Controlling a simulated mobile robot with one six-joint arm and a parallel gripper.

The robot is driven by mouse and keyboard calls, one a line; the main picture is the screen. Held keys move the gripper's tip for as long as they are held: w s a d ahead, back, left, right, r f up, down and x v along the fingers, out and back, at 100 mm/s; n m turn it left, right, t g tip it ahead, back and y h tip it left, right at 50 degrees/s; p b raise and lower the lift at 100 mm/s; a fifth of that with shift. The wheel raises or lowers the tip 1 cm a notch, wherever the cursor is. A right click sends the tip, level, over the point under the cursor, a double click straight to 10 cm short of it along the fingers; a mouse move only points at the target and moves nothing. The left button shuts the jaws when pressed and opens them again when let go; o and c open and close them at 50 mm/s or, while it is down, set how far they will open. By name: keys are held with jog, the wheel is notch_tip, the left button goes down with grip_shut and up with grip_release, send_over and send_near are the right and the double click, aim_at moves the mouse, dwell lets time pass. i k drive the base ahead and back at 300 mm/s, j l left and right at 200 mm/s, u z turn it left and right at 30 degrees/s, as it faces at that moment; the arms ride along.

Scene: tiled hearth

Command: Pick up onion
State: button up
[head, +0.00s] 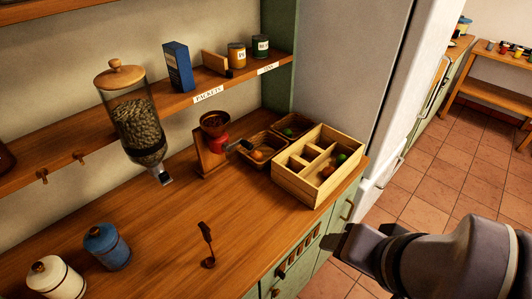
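A small orange-brown round item (257,155), which may be the onion, lies in a low brown tray (268,142) on the counter, behind the wooden box; it is too small to be sure. My gripper (333,241) is at the lower right, in front of the counter's edge and drawers, well apart from the tray and box. Its fingers are seen from the side, so whether they are open or shut is unclear. I see nothing held in it.
A divided wooden box (310,192) holds reddish and green items. A second low tray (285,122) holds something green. The middle counter is mostly clear.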

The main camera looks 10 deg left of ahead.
aim_at(327, 172)
jog(key=i+l+u, duration=0.35)
jog(key=u, duration=0.15)
jog(key=i+l+u, duration=0.3)
jog(key=l+u, duration=0.2)
jog(key=i+l+u, duration=0.15)
jog(key=l+u, duration=0.85)
jog(key=l, duration=0.25)
jog(key=l+u, duration=0.5)
jog(key=l, duration=0.15)
jog(key=k+l+u, duration=0.2)
jog(key=l+u, duration=0.25)
jog(key=l, duration=0.15)
